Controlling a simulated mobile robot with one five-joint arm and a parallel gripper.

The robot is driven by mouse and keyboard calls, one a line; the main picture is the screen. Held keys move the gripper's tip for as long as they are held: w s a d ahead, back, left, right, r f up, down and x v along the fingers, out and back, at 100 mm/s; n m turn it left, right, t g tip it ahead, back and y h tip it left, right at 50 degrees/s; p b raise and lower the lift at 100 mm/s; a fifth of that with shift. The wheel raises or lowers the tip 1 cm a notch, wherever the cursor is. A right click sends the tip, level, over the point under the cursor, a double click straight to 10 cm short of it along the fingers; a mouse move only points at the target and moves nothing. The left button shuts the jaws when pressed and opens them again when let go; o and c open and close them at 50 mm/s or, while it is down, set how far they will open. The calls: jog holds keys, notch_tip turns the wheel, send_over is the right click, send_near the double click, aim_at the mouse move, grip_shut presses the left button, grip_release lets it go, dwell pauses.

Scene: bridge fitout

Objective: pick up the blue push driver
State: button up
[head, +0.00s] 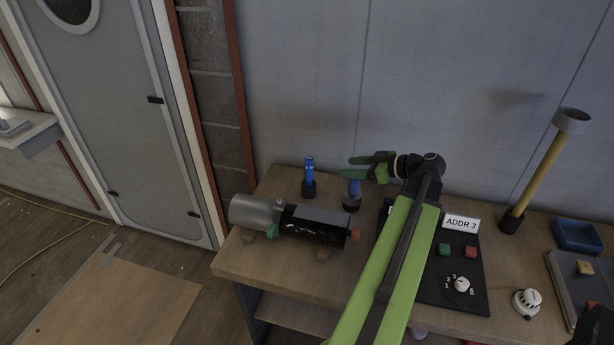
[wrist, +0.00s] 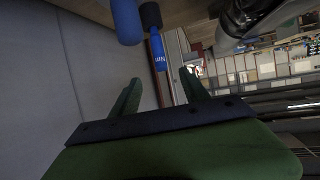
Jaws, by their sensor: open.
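Two blue upright handles stand on the wooden bench in dark round bases. The left one (head: 309,167) has pale marks, and in the wrist view it shows lettering (wrist: 158,50). The right one (head: 354,189) is plain blue and looms larger in the wrist view (wrist: 127,20). I cannot tell for sure which is the push driver. My gripper (head: 346,167) is open and empty, its green fingers pointing left. In the head view the lower finger overlaps the top of the right handle; contact cannot be told. In the wrist view both handles lie beyond the fingertips (wrist: 160,76).
A silver and black cylindrical machine (head: 305,220) lies in front of the handles. A black button panel (head: 455,270) marked ADDR 3 is to the right, partly behind my arm. A yellow-handled tool (head: 540,170) stands farther right. The grey wall (head: 300,80) is close behind.

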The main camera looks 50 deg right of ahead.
jog(key=b, duration=0.4)
send_near(309, 166)
jog(key=w+f, duration=0.3)
jog(key=w, duration=0.1)
jog(key=b+x, duration=0.1)
jog(key=x, duration=0.2)
jog(key=b+x, duration=0.1)
jog(key=x, duration=0.2)
jog(key=shift+w+d+f, duration=0.1)
jog(key=shift+w+d, duration=0.05)
jog(key=shift+w, duration=0.25)
grip_shut()
